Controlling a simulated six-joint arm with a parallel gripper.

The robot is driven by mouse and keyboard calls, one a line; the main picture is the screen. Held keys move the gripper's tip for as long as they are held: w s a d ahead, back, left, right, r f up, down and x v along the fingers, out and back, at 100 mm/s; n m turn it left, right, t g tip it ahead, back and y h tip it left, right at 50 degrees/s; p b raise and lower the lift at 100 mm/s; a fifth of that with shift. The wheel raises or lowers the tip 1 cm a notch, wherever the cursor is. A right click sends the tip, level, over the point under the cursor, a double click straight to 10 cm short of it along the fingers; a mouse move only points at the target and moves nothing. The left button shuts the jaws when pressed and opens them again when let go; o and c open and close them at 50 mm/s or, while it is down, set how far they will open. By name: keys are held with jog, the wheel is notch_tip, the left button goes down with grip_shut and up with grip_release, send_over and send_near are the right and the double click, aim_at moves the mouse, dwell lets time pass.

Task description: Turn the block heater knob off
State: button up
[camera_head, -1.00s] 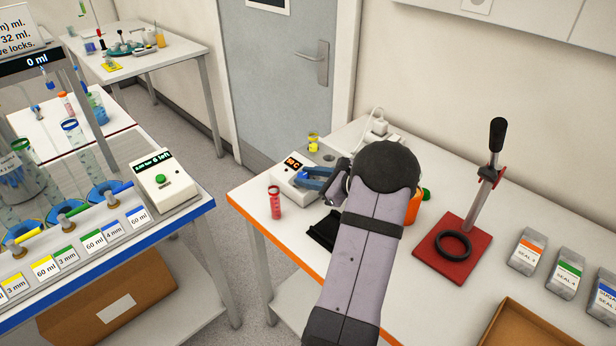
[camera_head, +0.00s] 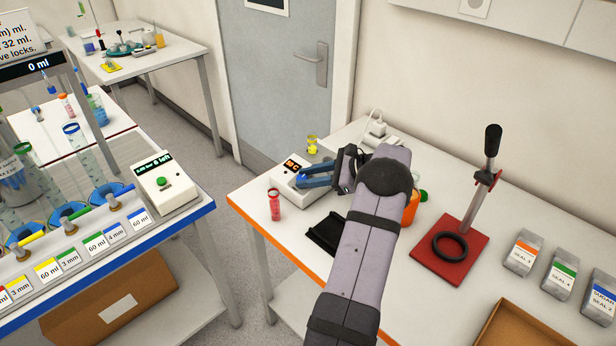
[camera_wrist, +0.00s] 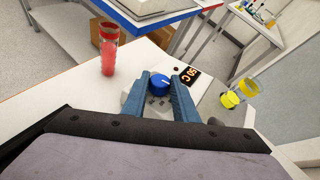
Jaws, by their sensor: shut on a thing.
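The block heater (camera_head: 282,184) is a white box with a lit orange display on the white bench. In the wrist view the display (camera_wrist: 189,75) appears to read 50 C. The round blue knob (camera_wrist: 160,83), with a white mark on top, sits between my two blue fingertips. My gripper (camera_wrist: 161,91) is shut on the knob; it also shows over the heater in the head view (camera_head: 312,181). The head view hides the knob behind my fingers.
A red-filled tube (camera_head: 274,205) stands just left of the heater, and a yellow-capped tube (camera_head: 312,145) behind it. A black holder (camera_head: 327,233) lies in front. A red-based press stand (camera_head: 450,255) is to the right.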

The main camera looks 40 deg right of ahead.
jog(key=shift+r, duration=0.1)
dwell(0.3)
jog(key=o, duration=1.1)
jog(key=shift+c, duration=0.2)
notch_tip(320, 180, up, 10)
jog(key=b, duration=0.2)
